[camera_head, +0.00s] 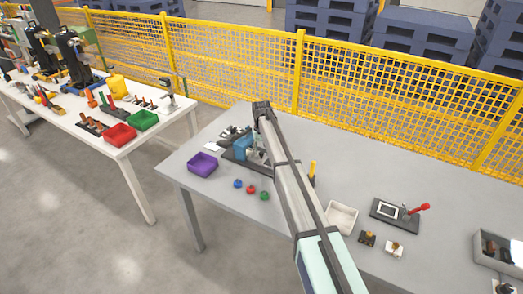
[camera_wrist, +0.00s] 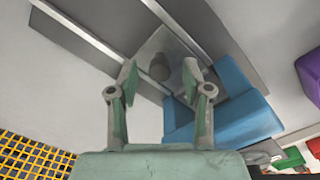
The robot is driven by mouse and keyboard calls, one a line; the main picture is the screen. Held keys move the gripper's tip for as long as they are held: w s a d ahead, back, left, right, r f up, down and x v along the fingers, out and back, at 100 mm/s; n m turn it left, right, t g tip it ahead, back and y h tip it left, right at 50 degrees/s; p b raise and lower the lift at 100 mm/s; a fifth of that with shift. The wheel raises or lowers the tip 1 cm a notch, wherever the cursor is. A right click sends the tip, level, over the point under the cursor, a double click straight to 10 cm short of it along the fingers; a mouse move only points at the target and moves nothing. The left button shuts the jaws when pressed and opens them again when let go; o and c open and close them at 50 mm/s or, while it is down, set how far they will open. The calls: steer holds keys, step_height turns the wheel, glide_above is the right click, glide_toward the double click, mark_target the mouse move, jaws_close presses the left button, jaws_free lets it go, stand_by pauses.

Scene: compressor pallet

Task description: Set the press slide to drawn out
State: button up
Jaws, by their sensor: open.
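The press has a blue body (camera_wrist: 225,110) on a dark grey base; in the head view the blue body (camera_head: 243,148) stands on the far left part of the grey table. In the wrist view a pale grey slide plate (camera_wrist: 172,48) lies beside the blue body, between light rails, with a round grey knob (camera_wrist: 159,67) on it. My gripper (camera_wrist: 160,80) is open, with one finger on each side of the knob. I cannot tell whether either finger touches it. In the head view my arm hides most of the slide and gripper.
A purple bin (camera_head: 202,165) stands left of the press, with small blue, red and green knobs in front. A white tray (camera_head: 341,217) and a red-handled clamp fixture (camera_head: 410,212) are to the right. A yellow mesh fence (camera_head: 350,85) runs behind the table.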

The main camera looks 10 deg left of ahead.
steer(key=shift+f, duration=0.2)
steer(key=shift+c, duration=0.3)
jaws_close()
steer(key=s+d, duration=0.1)
steer(key=d, duration=0.2)
steer(key=s+d+b, duration=0.1)
steer(key=s+d, duration=0.1)
steer(key=d, duration=0.1)
steer(key=s+d+b, duration=0.1)
steer(key=d, duration=0.2)
steer(key=shift+s+d, duration=0.2)
steer(key=shift+d, duration=0.15)
steer(key=shift+o, duration=0.3)
jaws_free()
steer(key=shift+d, duration=0.1)
